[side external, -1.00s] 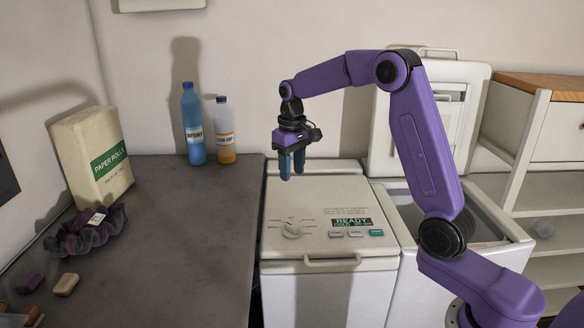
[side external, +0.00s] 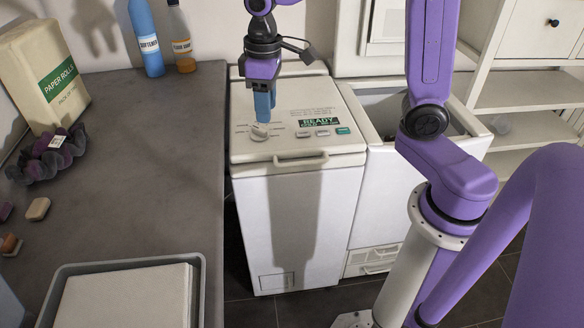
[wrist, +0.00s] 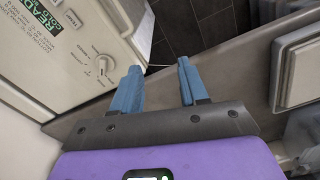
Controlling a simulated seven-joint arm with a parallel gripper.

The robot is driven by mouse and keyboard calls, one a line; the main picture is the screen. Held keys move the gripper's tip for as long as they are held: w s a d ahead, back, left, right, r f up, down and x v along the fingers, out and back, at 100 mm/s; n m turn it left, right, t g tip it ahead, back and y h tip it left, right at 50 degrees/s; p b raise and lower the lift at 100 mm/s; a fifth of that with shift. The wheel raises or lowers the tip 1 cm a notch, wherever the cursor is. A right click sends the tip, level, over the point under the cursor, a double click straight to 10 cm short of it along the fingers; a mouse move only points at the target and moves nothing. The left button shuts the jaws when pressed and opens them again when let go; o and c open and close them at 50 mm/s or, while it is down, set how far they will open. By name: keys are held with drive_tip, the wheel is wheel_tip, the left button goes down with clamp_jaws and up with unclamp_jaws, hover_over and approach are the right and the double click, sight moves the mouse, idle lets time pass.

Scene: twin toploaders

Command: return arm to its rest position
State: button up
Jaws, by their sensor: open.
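My gripper (side external: 264,106) hangs with its blue fingers pointing down, in front of the dial area of the left toploader (side external: 300,180) in the side view. Its height above the lid is hard to judge. In the wrist view the two fingers (wrist: 157,88) are apart with nothing between them. The left toploader's lid is shut, and its panel shows a green READY display (side external: 318,121) and a white dial (side external: 260,131). The dial also shows in the wrist view (wrist: 104,64), left of the fingers. The right toploader (side external: 385,190) stands beside it, its top open.
A dark counter (side external: 150,190) lies to the left. It holds a paper rolls pack (side external: 45,75), a blue bottle (side external: 146,38), an orange bottle (side external: 181,38), a dark scrunched cloth item (side external: 45,160) and a grey tray (side external: 200,285). White shelves (side external: 520,90) stand at the right.

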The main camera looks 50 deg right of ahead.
drive_tip(key=s+d+f+n, duration=0.1)
drive_tip(key=s+n, duration=0.2)
drive_tip(key=s, duration=0.8)
drive_tip(key=s+f+n, duration=0.2)
drive_tip(key=s+n, duration=0.2)
drive_tip(key=s, duration=0.8)
drive_tip(key=shift+d+f, duration=0.15)
drive_tip(key=shift+d, duration=0.25)
